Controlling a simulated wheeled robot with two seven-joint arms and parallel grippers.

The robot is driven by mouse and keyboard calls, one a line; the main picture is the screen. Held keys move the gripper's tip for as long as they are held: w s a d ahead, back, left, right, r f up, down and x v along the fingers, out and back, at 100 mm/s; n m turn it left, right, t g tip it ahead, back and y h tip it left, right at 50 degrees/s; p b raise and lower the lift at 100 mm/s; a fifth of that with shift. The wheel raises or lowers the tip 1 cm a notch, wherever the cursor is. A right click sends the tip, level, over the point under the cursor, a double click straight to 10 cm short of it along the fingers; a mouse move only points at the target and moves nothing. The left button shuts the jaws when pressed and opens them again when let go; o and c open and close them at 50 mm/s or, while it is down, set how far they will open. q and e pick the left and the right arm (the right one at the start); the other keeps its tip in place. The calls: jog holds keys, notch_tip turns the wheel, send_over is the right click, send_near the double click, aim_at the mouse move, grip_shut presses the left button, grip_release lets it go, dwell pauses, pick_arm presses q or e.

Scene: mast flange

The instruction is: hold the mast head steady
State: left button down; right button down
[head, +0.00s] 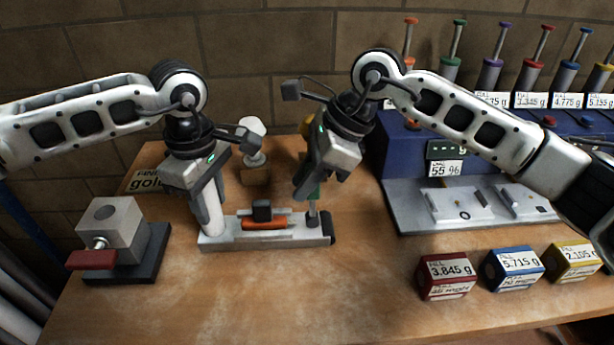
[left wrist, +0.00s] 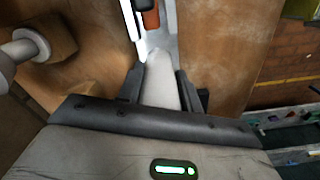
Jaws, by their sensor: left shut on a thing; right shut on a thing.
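A grey flat fixture (head: 262,239) lies on the bench with an orange cylinder (head: 265,223) and a dark block (head: 262,210) on it. A pale, round-ended post (head: 211,217), which may be the mast head, is at its left end. My left gripper (head: 208,190) is shut on this post; in the left wrist view the post (left wrist: 162,82) sits between the dark fingers (left wrist: 162,92). The tool's lower end reaches the fixture; exact contact is unclear.
A grey block with a red handle (head: 92,259) stands at left. A white knob on a wooden block (head: 255,175) is behind the fixture. A blue rack (head: 400,145) and grey tray (head: 410,215) stand at right, with labelled boxes (head: 447,277) in front. The front middle bench is clear.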

pick_arm(q)
jog(key=shift+d+r, duration=0.1)
pick_arm(e)
jog(key=shift+a, duration=0.1)
jog(key=c, duration=1.2)
grip_release()
jog(key=shift+c, duration=0.2)
jog(key=v, duration=1.2)
pick_arm(q)
jog(key=c, duration=0.9)
grip_release()
jog(key=shift+o, duration=0.2)
